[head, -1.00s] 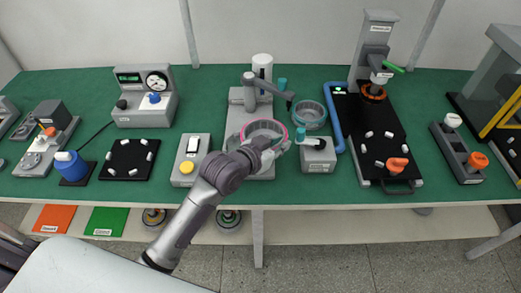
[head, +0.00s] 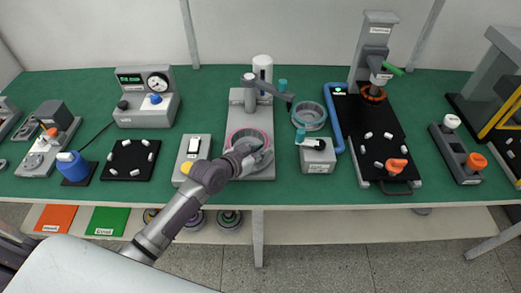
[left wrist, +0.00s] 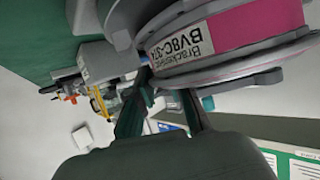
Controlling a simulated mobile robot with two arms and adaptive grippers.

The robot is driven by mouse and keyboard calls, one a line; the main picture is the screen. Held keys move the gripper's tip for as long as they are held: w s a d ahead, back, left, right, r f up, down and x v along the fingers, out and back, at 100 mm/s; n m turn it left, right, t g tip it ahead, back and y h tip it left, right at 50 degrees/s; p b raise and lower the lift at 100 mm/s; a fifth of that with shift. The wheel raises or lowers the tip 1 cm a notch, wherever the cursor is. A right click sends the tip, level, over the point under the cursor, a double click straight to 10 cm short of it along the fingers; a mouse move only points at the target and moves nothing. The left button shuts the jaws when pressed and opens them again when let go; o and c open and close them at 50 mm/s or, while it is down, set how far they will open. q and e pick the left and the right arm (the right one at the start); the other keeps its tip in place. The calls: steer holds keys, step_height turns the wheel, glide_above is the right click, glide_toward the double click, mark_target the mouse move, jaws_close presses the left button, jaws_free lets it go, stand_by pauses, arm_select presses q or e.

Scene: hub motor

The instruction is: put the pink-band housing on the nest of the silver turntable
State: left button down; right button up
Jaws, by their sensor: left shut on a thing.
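The pink-band housing (head: 238,134) is a grey ring with a pink band. My left gripper (head: 257,155) is shut on its near right rim. It is over the front part of the grey turntable station (head: 236,112), which carries a post and a swing arm. The housing hides the nest, and I cannot tell whether it touches it. In the left wrist view the housing's pink band (left wrist: 260,28) and its white label fill the upper right, close beside the fingers (left wrist: 165,115). My right gripper is not in view.
A teal-banded housing (head: 309,116) stands right of the station, behind a grey box (head: 317,158) with a black-topped part. A grey switch box (head: 193,150) is close on the left. A black press tray (head: 385,150) with small white parts lies farther right.

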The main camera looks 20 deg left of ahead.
arm_select(q)
steer(key=c, duration=1.1)
jaws_free()
steer(key=shift+s, duration=0.1)
steer(key=v, duration=1.2)
steer(key=shift+b, duration=0.45)
